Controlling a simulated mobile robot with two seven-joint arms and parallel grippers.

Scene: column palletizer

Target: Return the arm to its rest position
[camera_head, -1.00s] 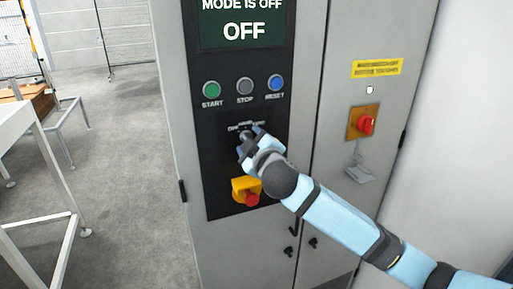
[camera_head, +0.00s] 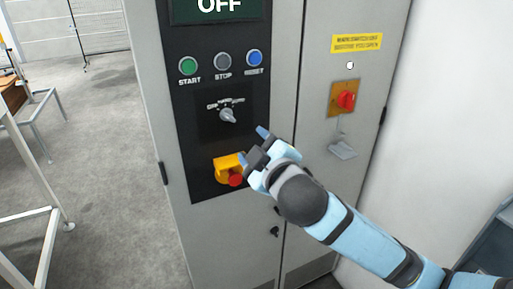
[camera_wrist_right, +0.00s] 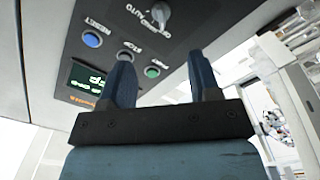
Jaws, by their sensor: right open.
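My right gripper (camera_head: 258,145) is open and empty, in front of the control cabinet (camera_head: 240,225). It is below and to the right of the grey mode selector knob (camera_head: 228,116) and apart from it. In the right wrist view my right gripper (camera_wrist_right: 160,82) shows two blue fingers spread with nothing between them. The selector knob also shows in the right wrist view (camera_wrist_right: 160,14), beyond the fingers. My right arm reaches in from the lower right in the head view. My left gripper is not in view.
The panel has a green start button (camera_head: 188,66), a grey stop button (camera_head: 223,61), a blue reset button (camera_head: 254,58) and a red emergency stop (camera_head: 235,180). A red rotary switch (camera_head: 346,99) is on the cabinet's right door. A white frame (camera_head: 50,225) stands at left beside open floor.

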